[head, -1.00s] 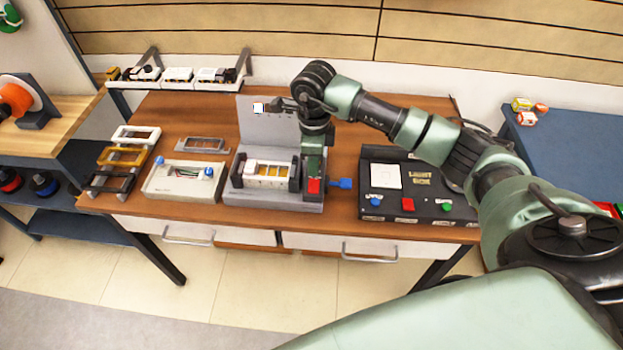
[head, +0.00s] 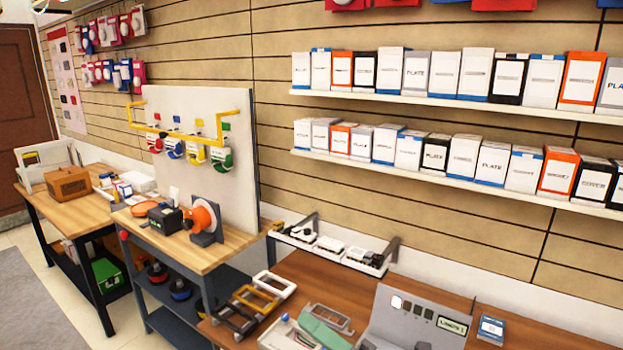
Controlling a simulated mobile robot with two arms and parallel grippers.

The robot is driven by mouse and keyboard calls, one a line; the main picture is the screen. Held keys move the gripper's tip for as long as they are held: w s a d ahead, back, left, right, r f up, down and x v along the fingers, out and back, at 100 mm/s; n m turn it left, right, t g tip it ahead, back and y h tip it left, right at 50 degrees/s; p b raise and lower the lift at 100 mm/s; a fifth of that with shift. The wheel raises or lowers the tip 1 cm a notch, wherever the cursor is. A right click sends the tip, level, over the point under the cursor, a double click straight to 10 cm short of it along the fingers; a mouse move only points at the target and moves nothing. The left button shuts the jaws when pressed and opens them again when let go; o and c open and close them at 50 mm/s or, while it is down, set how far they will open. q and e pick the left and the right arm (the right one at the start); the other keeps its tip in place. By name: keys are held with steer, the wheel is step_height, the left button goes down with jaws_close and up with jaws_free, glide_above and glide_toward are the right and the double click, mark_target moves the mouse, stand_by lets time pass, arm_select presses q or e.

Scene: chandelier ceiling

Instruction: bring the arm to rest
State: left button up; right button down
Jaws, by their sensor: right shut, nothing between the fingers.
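The fingertips cannot be made out, and nothing is seen held. Most of the right arm is out of the frame. My left gripper is not in view.
A white rack (head: 335,257) with small parts runs along the bench's back edge. White and yellow frames lie at its left end. A small blue box (head: 490,328) lies to the right. Box-filled shelves (head: 450,105) hang above. Another wooden bench (head: 135,215) stands left.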

steer(key=w+d+f+m+t+h, duration=0.15)
steer(key=d+m+t+h, duration=0.25)
steer(key=d+m+h, duration=0.45)
steer(key=w+d+f+m+t+h, duration=0.1)
steer(key=d+f+m+t+h, duration=0.35)
steer(key=m, duration=0.75)
steer(key=s+d+f+m+g+h, duration=0.5)
steer(key=d+f+m+g, duration=0.1)
steer(key=d+f+m, duration=0.15)
steer(key=s+f+m+g+y, duration=0.1)
steer(key=s+f+m+g, duration=0.1)
steer(key=s+f+g, duration=0.65)
steer(key=s+f+m+g, duration=0.2)
steer(key=s+f, duration=0.3)
steer(key=s, duration=0.8)
steer(key=s+f+g+b, duration=0.2)
steer(key=s+f, duration=0.1)
steer(key=f, duration=2.7)
steer(key=s+d+f+g+b, duration=0.1)
steer(key=s+d+f, duration=0.1)
steer(key=s+f, duration=1.4)
steer(key=shift+d+b, duration=0.3)
steer(key=shift+b, duration=0.05)
